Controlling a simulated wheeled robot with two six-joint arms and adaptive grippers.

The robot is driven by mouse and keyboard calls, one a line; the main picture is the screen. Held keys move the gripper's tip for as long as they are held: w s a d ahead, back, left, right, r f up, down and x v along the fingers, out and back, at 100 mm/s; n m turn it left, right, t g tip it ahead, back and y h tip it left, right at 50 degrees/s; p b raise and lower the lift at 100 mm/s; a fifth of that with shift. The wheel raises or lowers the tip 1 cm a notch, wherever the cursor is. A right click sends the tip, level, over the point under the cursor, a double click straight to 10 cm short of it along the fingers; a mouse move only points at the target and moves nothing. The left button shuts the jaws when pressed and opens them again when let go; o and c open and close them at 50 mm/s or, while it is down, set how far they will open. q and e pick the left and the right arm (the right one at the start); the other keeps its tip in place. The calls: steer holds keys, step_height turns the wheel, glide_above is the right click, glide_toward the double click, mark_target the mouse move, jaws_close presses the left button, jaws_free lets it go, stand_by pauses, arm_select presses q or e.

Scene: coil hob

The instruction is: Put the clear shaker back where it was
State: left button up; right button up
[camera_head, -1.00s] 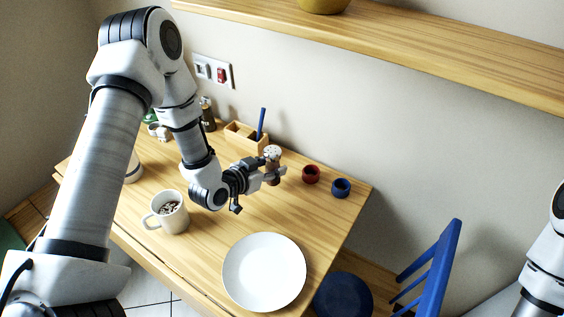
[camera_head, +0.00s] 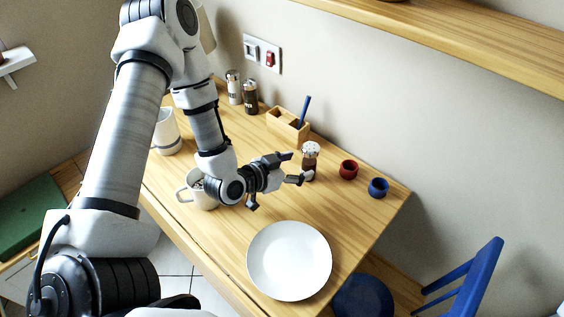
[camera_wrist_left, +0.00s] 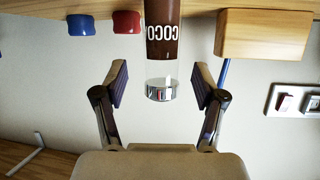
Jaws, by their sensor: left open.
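The clear shaker (camera_head: 311,160), with brown contents and a silver perforated lid, stands upright on the wooden table, left of the red cup. In the left wrist view, which is upside down, the shaker (camera_wrist_left: 162,50) shows "COCO" lettering and its shiny lid. My left gripper (camera_head: 295,168) is open and empty just to the left of the shaker. In the left wrist view the open fingers (camera_wrist_left: 160,84) are spread to either side of the shaker's line, with clear gaps and no contact. My right gripper is not in view.
A red cup (camera_head: 349,169) and a blue cup (camera_head: 378,187) stand right of the shaker. A wooden box (camera_head: 287,126) stands behind. A white plate (camera_head: 289,261) lies in front; a mug (camera_head: 198,193) is partly behind my arm. Two more shakers (camera_head: 242,92) stand at the back left.

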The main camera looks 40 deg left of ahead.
arm_select(q)
steer(key=p+v, duration=0.2)
steer(key=v, duration=0.5)
steer(key=shift+s+a+f, duration=0.1)
steer(key=shift+s+a, duration=0.05)
stand_by(0.4)
